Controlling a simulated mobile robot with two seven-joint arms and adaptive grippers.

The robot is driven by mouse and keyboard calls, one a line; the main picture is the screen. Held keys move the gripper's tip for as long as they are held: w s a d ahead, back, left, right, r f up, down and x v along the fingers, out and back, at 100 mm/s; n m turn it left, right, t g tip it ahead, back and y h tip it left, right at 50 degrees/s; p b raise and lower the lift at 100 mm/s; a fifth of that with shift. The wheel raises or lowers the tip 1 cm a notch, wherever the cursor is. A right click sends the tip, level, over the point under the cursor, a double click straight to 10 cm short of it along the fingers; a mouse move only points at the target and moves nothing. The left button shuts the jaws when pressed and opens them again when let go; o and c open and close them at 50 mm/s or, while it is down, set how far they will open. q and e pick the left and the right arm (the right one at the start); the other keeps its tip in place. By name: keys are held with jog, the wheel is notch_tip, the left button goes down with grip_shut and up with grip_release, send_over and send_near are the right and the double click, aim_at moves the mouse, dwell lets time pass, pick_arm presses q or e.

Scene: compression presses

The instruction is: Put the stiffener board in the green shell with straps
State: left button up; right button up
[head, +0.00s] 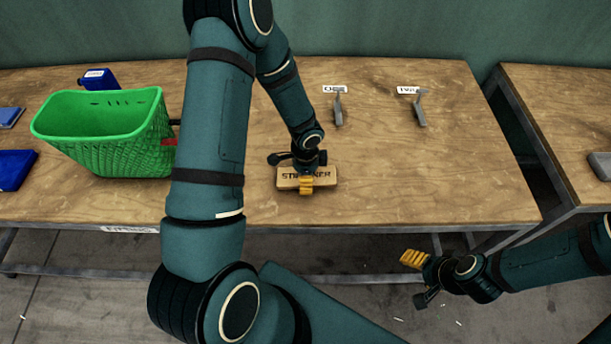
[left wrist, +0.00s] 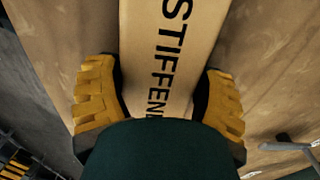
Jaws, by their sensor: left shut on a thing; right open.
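The stiffener board (head: 326,177) is a tan block with dark lettering, lying near the front edge of the wooden table. My left gripper (head: 306,185) reaches down over it and is shut on it. In the left wrist view the yellow-padded fingers stand on either side of the board (left wrist: 172,45). The green shell (head: 105,145) is an open, basket-like container at the left of the table. My left arm hides the area just right of it, and no straps can be made out clearly. My right gripper (head: 413,259) is open and empty, in front of the table over the floor.
A blue bottle (head: 98,80) stands behind the shell, and blue items (head: 14,169) lie at the far left. Two grey tools (head: 338,110) (head: 419,112) with white labels are behind the board. The table's right half is mostly clear. Another table (head: 560,110) stands at right.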

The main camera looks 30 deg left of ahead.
pick_arm(q)
jog(key=o, duration=1.2)
